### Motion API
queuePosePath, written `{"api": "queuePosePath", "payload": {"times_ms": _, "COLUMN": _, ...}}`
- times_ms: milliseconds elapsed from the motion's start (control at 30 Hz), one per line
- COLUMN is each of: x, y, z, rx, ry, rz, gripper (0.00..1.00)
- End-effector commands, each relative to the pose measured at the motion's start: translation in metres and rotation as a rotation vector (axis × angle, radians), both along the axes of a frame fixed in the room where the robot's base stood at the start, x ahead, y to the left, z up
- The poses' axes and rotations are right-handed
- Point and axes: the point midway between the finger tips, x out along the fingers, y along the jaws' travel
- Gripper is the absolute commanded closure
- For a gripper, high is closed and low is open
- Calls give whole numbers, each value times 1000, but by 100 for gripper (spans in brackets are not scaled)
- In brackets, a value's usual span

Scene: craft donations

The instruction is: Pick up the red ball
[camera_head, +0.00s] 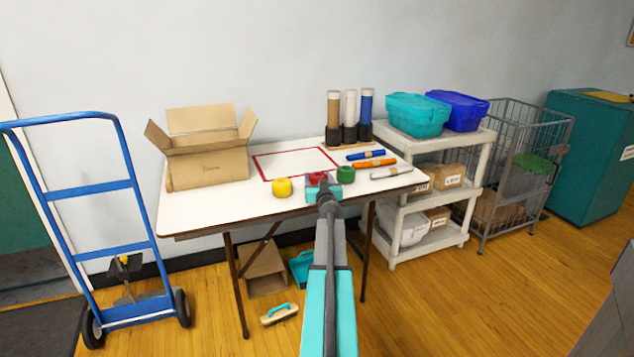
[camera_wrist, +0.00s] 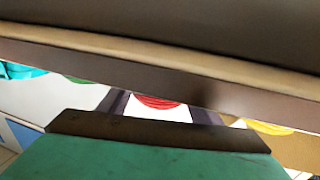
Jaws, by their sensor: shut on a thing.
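The red ball (camera_head: 316,177) is at the front edge of the white table, between a yellow ball (camera_head: 282,187) and a green one (camera_head: 345,173). My gripper (camera_head: 322,186) reaches it from the front and hides part of it. In the wrist view a slice of the red ball (camera_wrist: 157,101) shows between my two dark fingers, which are shut on it. A brown band, seemingly the table edge, hides the rest. Whether the ball touches the tabletop I cannot tell.
An open cardboard box (camera_head: 207,168) stands on the table's left. Three tubes in a holder (camera_head: 350,143) and several markers (camera_head: 372,163) are at the right. A red-outlined area (camera_head: 295,161) behind the balls is empty. A blue hand truck (camera_head: 95,190) stands left.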

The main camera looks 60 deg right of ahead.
Motion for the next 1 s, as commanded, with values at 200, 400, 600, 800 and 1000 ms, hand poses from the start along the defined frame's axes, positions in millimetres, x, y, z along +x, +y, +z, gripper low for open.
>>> {"api": "queuePosePath", "payload": {"times_ms": 200, "x": 0, "y": 0, "z": 4, "rx": 0, "ry": 0, "rz": 0, "gripper": 64}}
{"api": "queuePosePath", "payload": {"times_ms": 400, "x": 0, "y": 0, "z": 17, "rx": 1, "ry": -1, "rz": 0, "gripper": 64}}
{"api": "queuePosePath", "payload": {"times_ms": 600, "x": 0, "y": 0, "z": 34, "rx": 0, "ry": 0, "rz": -1, "gripper": 64}}
{"api": "queuePosePath", "payload": {"times_ms": 800, "x": -13, "y": 12, "z": 38, "rx": 1, "ry": -1, "rz": -1, "gripper": 64}}
{"api": "queuePosePath", "payload": {"times_ms": 1000, "x": -32, "y": 27, "z": 40, "rx": 0, "ry": 0, "rz": -2, "gripper": 64}}
